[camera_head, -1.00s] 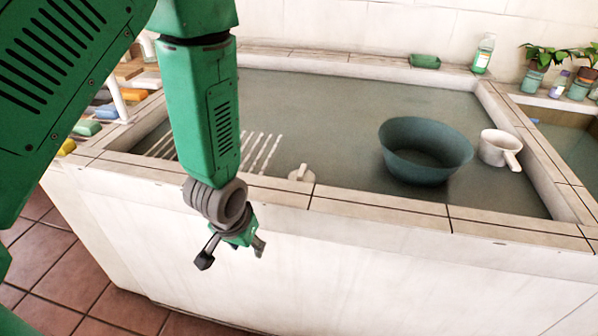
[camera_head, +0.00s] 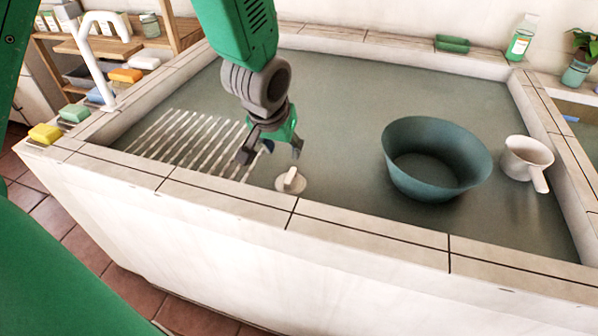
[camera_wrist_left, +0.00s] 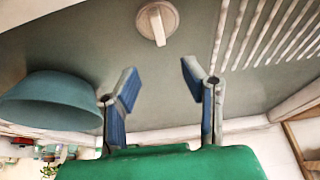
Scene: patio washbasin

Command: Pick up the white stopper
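The white stopper (camera_head: 291,181) is a round disc with a raised bar grip. It lies on the grey basin floor close to the front rim, right of the white ridges. It also shows in the left wrist view (camera_wrist_left: 158,20), at the top centre beyond the fingertips. My left gripper (camera_head: 270,152) is over the basin, above and slightly left of the stopper in the head view. My right gripper is not in view.
The basin's tiled front rim (camera_head: 235,195) runs close to the stopper. A dark teal bowl (camera_head: 436,160) and a white dipper (camera_head: 526,160) stand to the right. White ridges (camera_head: 185,140) are at left. A white faucet (camera_head: 97,50) and soap bars (camera_head: 75,112) line the left edge.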

